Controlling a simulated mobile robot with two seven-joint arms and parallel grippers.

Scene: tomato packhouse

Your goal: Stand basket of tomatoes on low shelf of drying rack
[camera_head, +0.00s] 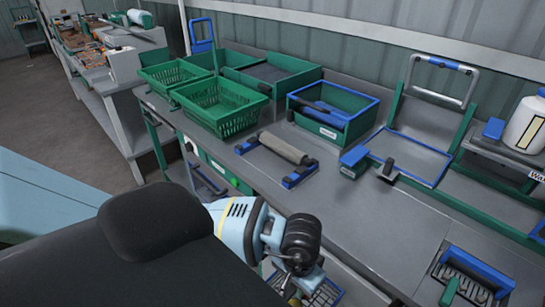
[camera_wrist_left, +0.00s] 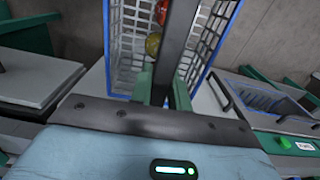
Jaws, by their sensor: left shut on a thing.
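The basket is a white mesh with blue edges, and it fills the upper middle of the left wrist view (camera_wrist_left: 208,55). Red and yellow-green tomatoes (camera_wrist_left: 153,43) show inside it. My left gripper (camera_wrist_left: 165,92) has green fingers shut at the basket's dark bar, which runs up across the mesh. In the head view my left gripper (camera_head: 297,278) is low in the middle, in front of the bench, and partly hidden by its own wrist. A blue-edged mesh part of the basket (camera_head: 328,292) shows beside it. I cannot make out the drying rack for sure. My right gripper is not in view.
A long grey bench (camera_head: 345,215) runs across the head view. It carries green crates (camera_head: 222,124), a blue-rimmed green bin (camera_head: 350,127), a roller (camera_head: 284,147) and a white jug (camera_head: 526,122). Open floor (camera_head: 60,130) lies at the left.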

